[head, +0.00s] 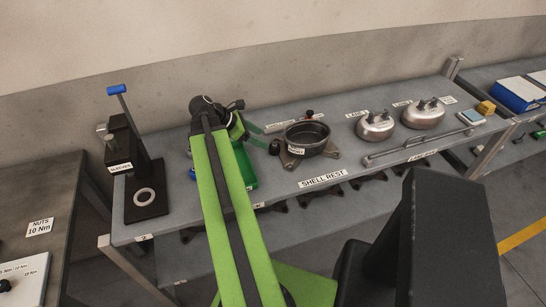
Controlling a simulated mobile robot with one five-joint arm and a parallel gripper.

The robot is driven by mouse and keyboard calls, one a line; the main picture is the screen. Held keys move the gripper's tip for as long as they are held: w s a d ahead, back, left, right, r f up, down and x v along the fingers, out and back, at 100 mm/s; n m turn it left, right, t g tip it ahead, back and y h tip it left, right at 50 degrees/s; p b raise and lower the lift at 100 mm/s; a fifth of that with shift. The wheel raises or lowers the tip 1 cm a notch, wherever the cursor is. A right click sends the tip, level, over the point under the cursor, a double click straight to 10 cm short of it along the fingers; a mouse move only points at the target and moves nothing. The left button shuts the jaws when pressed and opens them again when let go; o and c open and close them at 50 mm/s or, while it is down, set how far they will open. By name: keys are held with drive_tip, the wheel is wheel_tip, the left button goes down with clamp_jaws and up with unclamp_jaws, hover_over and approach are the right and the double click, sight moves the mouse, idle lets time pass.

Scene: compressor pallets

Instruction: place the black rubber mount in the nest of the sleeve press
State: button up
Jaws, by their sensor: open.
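The sleeve press (125,155) stands at the left end of the grey bench, black with a blue-tipped lever and a label on its front. Its nest (144,197) shows as a pale ring on the black base, with nothing seen standing in it. My gripper (268,138) is far to the right of the press, above the bench and beside the grey pot. Its teal fingers are apart. A small dark piece (275,147) shows at the lower finger's end; I cannot tell whether it is the black rubber mount or part of the gripper. No mount is clearly identifiable elsewhere.
A green bin (246,168) sits behind my arm, its contents mostly hidden. A dark open shell (306,139) rests on brackets at the bench middle. Two silver domed shells (375,126) (423,114) stand to the right, behind a grey rail (418,148).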

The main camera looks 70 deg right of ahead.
sight(276, 146)
drive_tip(key=b+x, duration=0.1)
drive_tip(key=x, duration=0.2)
drive_tip(key=shift+w+f, duration=0.1)
drive_tip(key=shift+f, duration=0.2)
drive_tip(key=shift+s+d, duration=0.2)
drive_tip(key=b+x, duration=0.4)
drive_tip(key=x, duration=0.1)
drive_tip(key=shift+f, duration=0.1)
clamp_jaws()
